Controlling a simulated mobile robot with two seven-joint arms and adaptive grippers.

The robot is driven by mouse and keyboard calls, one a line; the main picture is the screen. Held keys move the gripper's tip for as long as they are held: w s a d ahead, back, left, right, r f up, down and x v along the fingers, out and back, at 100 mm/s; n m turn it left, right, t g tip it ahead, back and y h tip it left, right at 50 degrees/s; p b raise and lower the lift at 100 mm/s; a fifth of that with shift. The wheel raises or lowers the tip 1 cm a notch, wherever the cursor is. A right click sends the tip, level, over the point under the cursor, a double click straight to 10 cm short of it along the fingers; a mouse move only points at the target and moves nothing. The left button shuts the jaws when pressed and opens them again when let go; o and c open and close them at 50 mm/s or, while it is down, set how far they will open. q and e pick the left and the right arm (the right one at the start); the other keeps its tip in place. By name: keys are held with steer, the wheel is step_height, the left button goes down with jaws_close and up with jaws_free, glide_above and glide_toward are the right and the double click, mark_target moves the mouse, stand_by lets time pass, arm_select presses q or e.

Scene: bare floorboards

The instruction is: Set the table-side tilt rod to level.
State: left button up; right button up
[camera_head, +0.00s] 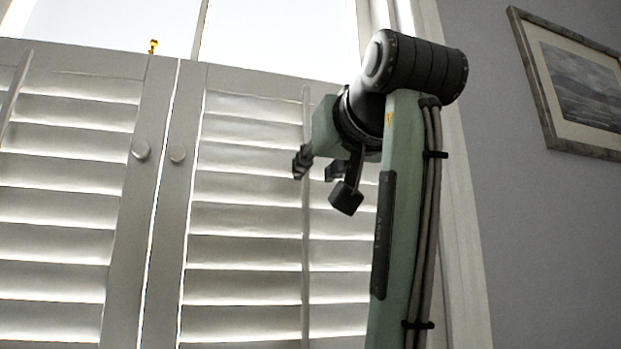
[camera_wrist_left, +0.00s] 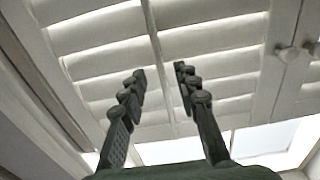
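A white shutter has two panels of slats. A thin tilt rod (camera_head: 305,230) runs down the right panel (camera_head: 245,218), and another tilt rod (camera_head: 15,92) stands on the left panel. No table is in view to show which is table-side. The right panel's slats show broad faces with bright gaps between. My left gripper (camera_head: 322,181) is open in front of the right panel, close to its rod. In the left wrist view the rod (camera_wrist_left: 153,32) lines up between the open fingers (camera_wrist_left: 160,73); contact is not visible. My right gripper is out of view.
Two round knobs (camera_head: 140,149) (camera_head: 177,153) sit on the stiles where the panels meet. A small yellow latch (camera_head: 153,46) stands on the top rail. A framed picture (camera_head: 580,85) hangs on the grey wall at right. Bright window panes are above.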

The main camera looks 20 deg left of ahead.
mark_target(307, 181)
arm_select(q)
steer(key=shift+x, duration=2.3)
steer(key=shift+c, duration=0.5)
jaws_close()
